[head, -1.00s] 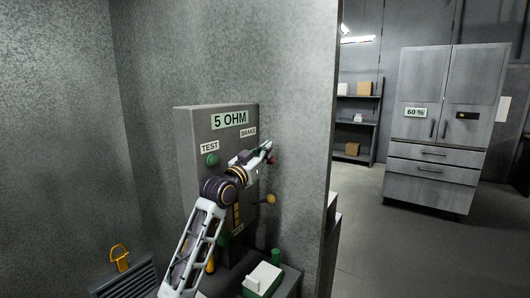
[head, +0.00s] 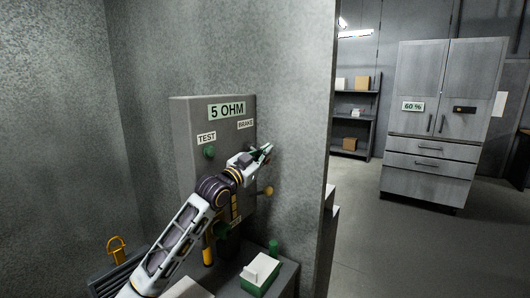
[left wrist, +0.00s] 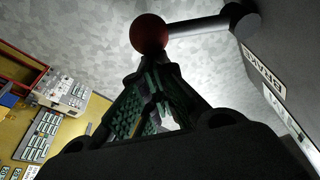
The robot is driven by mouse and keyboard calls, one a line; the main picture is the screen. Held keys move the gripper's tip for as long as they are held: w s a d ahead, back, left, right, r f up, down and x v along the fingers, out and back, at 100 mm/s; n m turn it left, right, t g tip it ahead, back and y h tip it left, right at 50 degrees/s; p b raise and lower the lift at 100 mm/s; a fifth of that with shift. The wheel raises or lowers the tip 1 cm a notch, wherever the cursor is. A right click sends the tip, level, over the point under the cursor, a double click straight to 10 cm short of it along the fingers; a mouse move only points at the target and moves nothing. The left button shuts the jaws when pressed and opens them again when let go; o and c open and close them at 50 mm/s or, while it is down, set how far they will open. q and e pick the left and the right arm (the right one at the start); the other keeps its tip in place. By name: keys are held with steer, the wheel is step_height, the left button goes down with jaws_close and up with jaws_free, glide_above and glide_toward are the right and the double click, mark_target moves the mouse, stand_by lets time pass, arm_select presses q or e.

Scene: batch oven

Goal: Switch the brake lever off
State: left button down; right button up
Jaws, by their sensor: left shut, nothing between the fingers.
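The grey control box (head: 185,125) carries a 5 OHM sign and a BRAKE label (head: 245,124). In the left wrist view the brake lever (left wrist: 195,27) is a grey rod with a red ball (left wrist: 150,33) on its end. In the head view I cannot make the lever out behind my gripper. My left gripper (head: 267,151) is at the box's right side, just below the BRAKE label. Its fingers are shut and empty. In the left wrist view its fingertips (left wrist: 152,62) are right beside the red ball; I cannot tell whether they touch. My right gripper is not in view.
A green TEST button (head: 209,152) is on the box front, and a yellow knob (head: 267,191) sticks out lower right. A green-and-white box (head: 262,272) and a green cylinder (head: 273,246) stand below. A wall edge (head: 330,130) is close on the right, with open floor beyond.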

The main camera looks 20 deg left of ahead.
arm_select(q)
steer(key=shift+f, duration=0.15)
stand_by(0.5)
step_height(320, 180, up, 10)
stand_by(1.1)
stand_by(0.6)
